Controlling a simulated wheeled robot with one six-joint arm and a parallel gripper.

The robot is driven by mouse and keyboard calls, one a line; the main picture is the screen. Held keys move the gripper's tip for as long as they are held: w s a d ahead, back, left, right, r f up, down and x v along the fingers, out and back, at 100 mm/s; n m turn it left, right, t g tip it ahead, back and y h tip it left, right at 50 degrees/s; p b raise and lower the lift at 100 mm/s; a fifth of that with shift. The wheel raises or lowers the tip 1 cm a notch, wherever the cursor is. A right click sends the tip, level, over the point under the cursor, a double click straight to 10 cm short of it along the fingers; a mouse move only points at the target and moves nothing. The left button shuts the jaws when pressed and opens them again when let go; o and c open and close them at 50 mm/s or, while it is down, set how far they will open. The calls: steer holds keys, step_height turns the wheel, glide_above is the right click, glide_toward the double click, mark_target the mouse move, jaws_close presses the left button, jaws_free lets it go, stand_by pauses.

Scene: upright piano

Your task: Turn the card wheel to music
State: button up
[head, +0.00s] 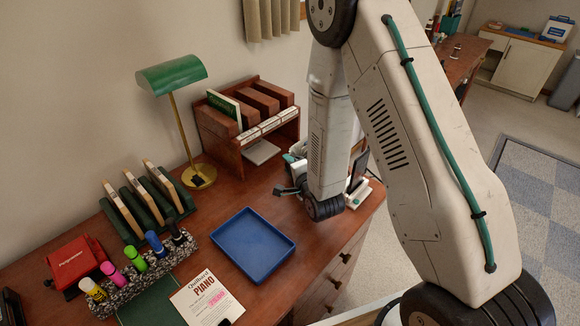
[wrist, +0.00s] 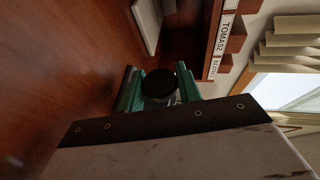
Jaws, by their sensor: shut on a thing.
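My gripper (wrist: 158,86) is shut on a small round black knob (wrist: 160,83), which sits between its two green fingers in the wrist view. In the head view my gripper (head: 287,175) is low over the desk's right end, in front of the wooden organizer. My arm hides much of this spot. A dark plate and a pale base (head: 360,193) show to the right of my wrist; I cannot tell whether they are part of the card wheel. The wheel's cards and their wording cannot be read in either view.
The wooden organizer (head: 240,141) with name labels stands behind, beside a green lamp (head: 172,73). A blue tray (head: 252,246) lies left of my gripper. A card rack (head: 147,207), highlighters (head: 137,260), a red box (head: 76,262) and a piano flyer (head: 207,301) are farther left.

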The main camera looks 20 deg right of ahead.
steer(key=g, duration=0.2)
steer(key=n+g+h, duration=0.1)
steer(key=g, duration=0.1)
steer(key=shift+w+r+n+g+h, duration=0.1)
steer(key=shift+r+n+g+h, duration=0.05)
steer(key=shift+n+g+h, duration=0.45)
steer(key=shift+g+h, duration=0.3)
steer(key=shift+g, duration=1.3)
steer(key=o, duration=0.9)
steer(key=shift+d, duration=0.1)
steer(key=shift+v, duration=3.85)
